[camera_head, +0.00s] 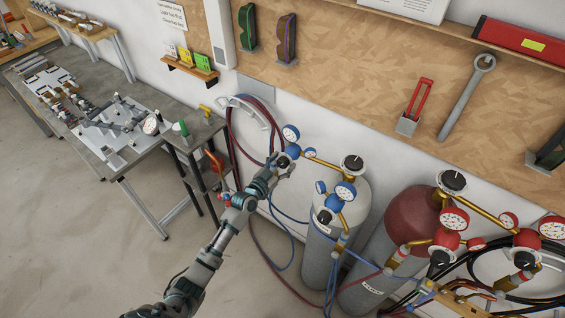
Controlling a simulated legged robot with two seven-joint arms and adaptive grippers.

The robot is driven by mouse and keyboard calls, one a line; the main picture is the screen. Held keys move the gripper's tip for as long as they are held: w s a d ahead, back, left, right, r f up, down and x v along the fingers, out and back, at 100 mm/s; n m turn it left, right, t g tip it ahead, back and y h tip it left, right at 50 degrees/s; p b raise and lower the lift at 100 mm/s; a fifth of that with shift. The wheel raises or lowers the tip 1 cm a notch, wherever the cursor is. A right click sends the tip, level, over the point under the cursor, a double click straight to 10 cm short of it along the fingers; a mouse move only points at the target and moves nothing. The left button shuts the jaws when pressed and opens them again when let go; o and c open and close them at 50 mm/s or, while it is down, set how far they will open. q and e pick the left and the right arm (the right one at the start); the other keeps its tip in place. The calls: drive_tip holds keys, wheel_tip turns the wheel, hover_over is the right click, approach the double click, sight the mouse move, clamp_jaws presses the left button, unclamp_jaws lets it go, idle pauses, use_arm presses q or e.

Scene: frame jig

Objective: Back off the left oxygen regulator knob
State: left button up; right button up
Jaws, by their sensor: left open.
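The left oxygen regulator (293,150) is blue, with a white-faced gauge (291,133) above it and a smaller gauge (309,153) to its right. A brass pipe joins it to the grey cylinder's black-topped valve (352,163). My left gripper (284,162) is open, reaching up from the lower left to just below the regulator body. The regulator's knob is mostly hidden behind the gripper, and I cannot tell whether the fingers touch it. My right gripper is not in view.
A second blue regulator (334,202) with a black knob (324,216) sits to the right. A red-topped cylinder (413,217) with red regulators stands farther right. Hoses hang behind my left arm. A workbench (150,160) is at left; the floor beside it is clear.

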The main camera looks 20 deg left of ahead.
use_arm(q)
drive_tip(key=c, duration=1.1)
drive_tip(key=n, duration=0.4)
drive_tip(key=shift+r, duration=0.1)
drive_tip(key=shift+c, duration=0.2)
drive_tip(key=shift+n, duration=0.6)
